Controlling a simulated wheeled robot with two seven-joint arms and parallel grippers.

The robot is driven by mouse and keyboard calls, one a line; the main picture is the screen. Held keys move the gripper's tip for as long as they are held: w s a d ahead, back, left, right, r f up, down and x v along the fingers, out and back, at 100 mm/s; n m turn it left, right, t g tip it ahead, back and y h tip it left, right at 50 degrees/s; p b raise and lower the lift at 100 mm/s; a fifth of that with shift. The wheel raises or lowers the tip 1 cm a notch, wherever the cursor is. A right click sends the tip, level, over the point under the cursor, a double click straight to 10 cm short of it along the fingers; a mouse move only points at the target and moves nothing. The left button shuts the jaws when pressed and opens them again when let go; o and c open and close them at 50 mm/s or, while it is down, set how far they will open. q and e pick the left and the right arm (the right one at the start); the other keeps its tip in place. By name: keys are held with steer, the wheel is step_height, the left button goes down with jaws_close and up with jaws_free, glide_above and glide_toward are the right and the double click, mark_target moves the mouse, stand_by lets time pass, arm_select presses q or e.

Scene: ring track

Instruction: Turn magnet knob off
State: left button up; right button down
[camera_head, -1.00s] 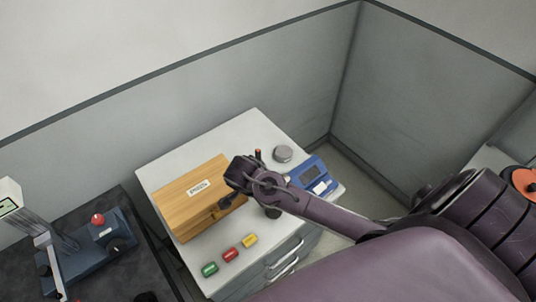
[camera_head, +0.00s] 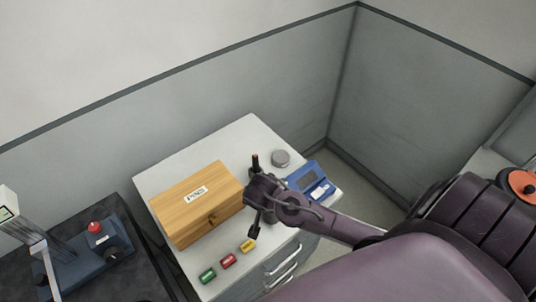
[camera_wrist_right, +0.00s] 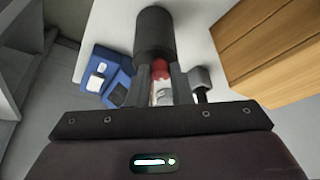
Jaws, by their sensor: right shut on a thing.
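A stand with a blue base (camera_head: 75,265) is at the lower left in the head view, on a dark surface. A black knob (camera_head: 112,253) is on the base's front side, and a red button (camera_head: 96,227) is on top. My right gripper (camera_head: 262,200) is over the white cabinet, right of the wooden box, far from the knob. In the right wrist view it is shut on a small red-and-white piece (camera_wrist_right: 160,70). A black cylinder (camera_wrist_right: 153,35) lies just beyond the fingertips; whether it joins that piece I cannot tell. My left gripper is out of view.
Grey partition walls (camera_head: 200,105) stand behind.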

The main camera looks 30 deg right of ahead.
stand_by(0.4)
steer(key=c, duration=1.3)
jaws_free()
steer(key=b+v, duration=0.2)
steer(key=v, duration=0.5)
steer(key=shift+r, duration=0.4)
